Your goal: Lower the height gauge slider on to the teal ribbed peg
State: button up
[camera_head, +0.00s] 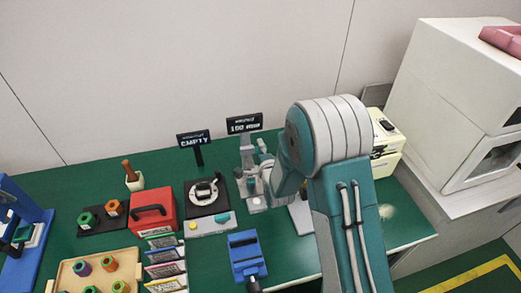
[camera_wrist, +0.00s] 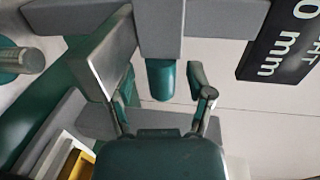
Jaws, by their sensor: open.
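The height gauge, a grey stand (camera_head: 247,157), is near the back middle of the green bench, partly hidden by my arm. In the wrist view its grey bar (camera_wrist: 161,28) shows at the top. A rounded teal part (camera_wrist: 160,80) projects from it, between the fingers of my gripper (camera_wrist: 162,92); I cannot tell whether this is part of the slider. My gripper is open, with visible gaps on both sides of that part. A teal cylinder with a grey top (camera_wrist: 22,60) is at the left edge; I cannot make out ribs or confirm it is the peg.
A black sign (camera_wrist: 285,45) stands close on the right in the wrist view. In the head view, a black dial fixture (camera_head: 205,193) and a red box (camera_head: 152,208) stand left of the gauge, a blue vise-like tool (camera_head: 246,255) in front, and a cream box (camera_head: 384,145) at right.

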jog(key=shift+w, duration=0.2)
grip_shut()
jog(key=shift+f, duration=1.8)
grip_release()
jog(key=v, duration=1.1)
jog(key=shift+s, duration=0.4)
